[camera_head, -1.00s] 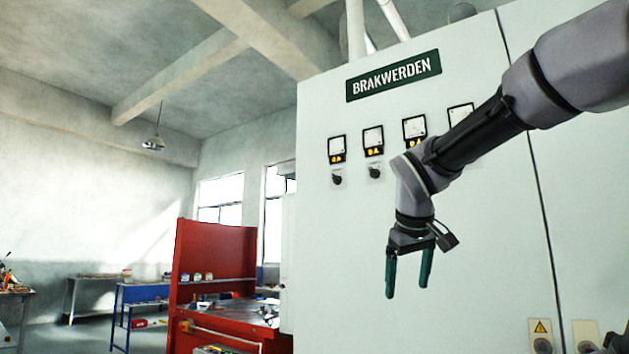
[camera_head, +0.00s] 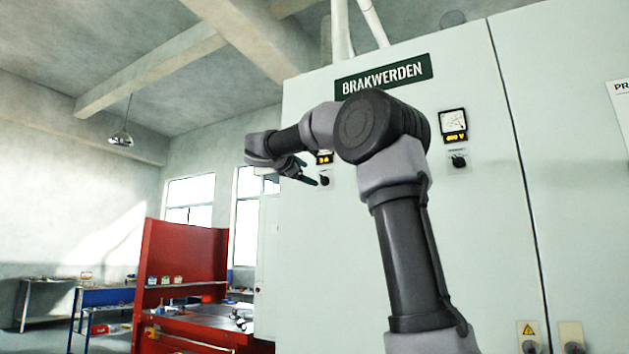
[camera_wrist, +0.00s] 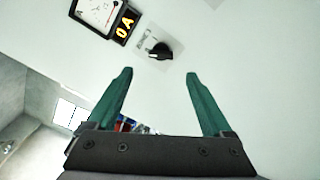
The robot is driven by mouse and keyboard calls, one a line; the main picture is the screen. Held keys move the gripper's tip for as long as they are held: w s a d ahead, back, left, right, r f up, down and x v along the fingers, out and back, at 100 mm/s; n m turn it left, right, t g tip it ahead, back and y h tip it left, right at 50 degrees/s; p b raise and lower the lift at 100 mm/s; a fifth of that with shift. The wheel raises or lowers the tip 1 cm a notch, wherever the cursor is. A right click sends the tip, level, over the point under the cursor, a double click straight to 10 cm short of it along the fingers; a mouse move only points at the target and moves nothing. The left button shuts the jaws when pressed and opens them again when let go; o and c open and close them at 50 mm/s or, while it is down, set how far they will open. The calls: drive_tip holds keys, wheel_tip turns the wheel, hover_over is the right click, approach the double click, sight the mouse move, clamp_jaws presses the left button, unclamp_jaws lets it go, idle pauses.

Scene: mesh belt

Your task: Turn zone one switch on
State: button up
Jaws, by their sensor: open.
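A black rotary switch (camera_head: 324,179) sits on the pale cabinet front, the leftmost of its row. In the wrist view the same knob (camera_wrist: 160,51) is on a small label plate too blurred to read, so I cannot confirm its zone. Its ammeter (camera_wrist: 100,14) reads 0 A there. My gripper (camera_head: 308,173) is beside this switch, its green fingers open. In the wrist view the open, empty gripper (camera_wrist: 158,74) points at the panel, with the knob just beyond and between the fingertips. I see no contact.
The cabinet (camera_head: 475,240) has another meter (camera_head: 453,126) and switch (camera_head: 459,161) to the right; my arm hides the middle ones. A red workbench (camera_head: 185,250) stands left of the cabinet.

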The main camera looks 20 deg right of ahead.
sight(321, 180)
drive_tip(key=x, duration=0.8)
drive_tip(key=shift+c, duration=0.3)
clamp_jaws()
drive_tip(key=shift+m, duration=0.3)
drive_tip(key=m, duration=0.5)
drive_tip(key=shift+m, duration=0.3)
drive_tip(key=m, duration=0.5)
drive_tip(key=shift+m, duration=0.3)
